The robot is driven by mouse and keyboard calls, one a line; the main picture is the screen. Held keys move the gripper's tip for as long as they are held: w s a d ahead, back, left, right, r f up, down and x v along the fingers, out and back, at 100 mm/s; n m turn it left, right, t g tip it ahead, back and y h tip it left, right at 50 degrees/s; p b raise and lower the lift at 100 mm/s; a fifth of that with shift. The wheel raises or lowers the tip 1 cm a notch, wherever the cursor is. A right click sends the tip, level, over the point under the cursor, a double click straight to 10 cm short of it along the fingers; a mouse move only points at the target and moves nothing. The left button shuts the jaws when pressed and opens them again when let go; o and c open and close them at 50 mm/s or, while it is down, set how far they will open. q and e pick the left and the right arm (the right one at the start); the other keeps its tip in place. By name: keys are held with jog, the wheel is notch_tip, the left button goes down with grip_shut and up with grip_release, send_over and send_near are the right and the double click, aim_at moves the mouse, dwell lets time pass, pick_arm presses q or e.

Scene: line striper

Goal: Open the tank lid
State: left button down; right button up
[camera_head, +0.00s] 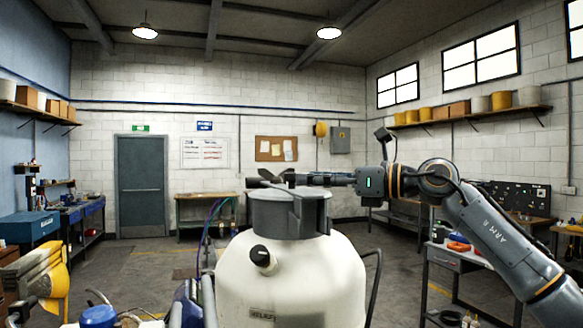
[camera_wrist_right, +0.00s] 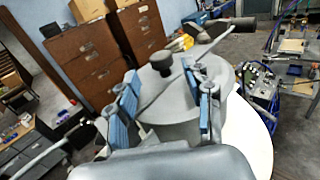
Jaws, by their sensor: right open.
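The white tank (camera_head: 290,285) stands upright in the centre of the head view, with a black knob on its front. Its grey round lid (camera_head: 262,214) sits on top; the lid also shows in the wrist view (camera_wrist_right: 172,108), with a dark round knob on it and a thin grey bar slanting across. My right gripper (camera_head: 275,181) reaches in from the right, level, just above the lid. In the wrist view its two blue-padded fingers (camera_wrist_right: 165,92) are spread apart over the lid, with the bar between them. I cannot tell whether they touch it. My left gripper is not visible.
A dark curved handle (camera_head: 374,285) rises at the tank's right side. Blue and dark hoses (camera_head: 207,235) stand at its left. A tool cart (camera_head: 460,262) is at the right. Brown drawer cabinets (camera_wrist_right: 95,55) show in the wrist view. Open floor lies behind the tank.

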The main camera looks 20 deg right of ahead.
aim_at(292, 182)
jog(key=p+x, duration=0.2)
jog(key=x, duration=0.3)
jog(key=shift+w, duration=0.25)
jog(key=shift+a+f, duration=0.1)
jog(key=shift+c, duration=1.1)
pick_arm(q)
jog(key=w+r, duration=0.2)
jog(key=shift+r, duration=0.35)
pick_arm(e)
grip_shut()
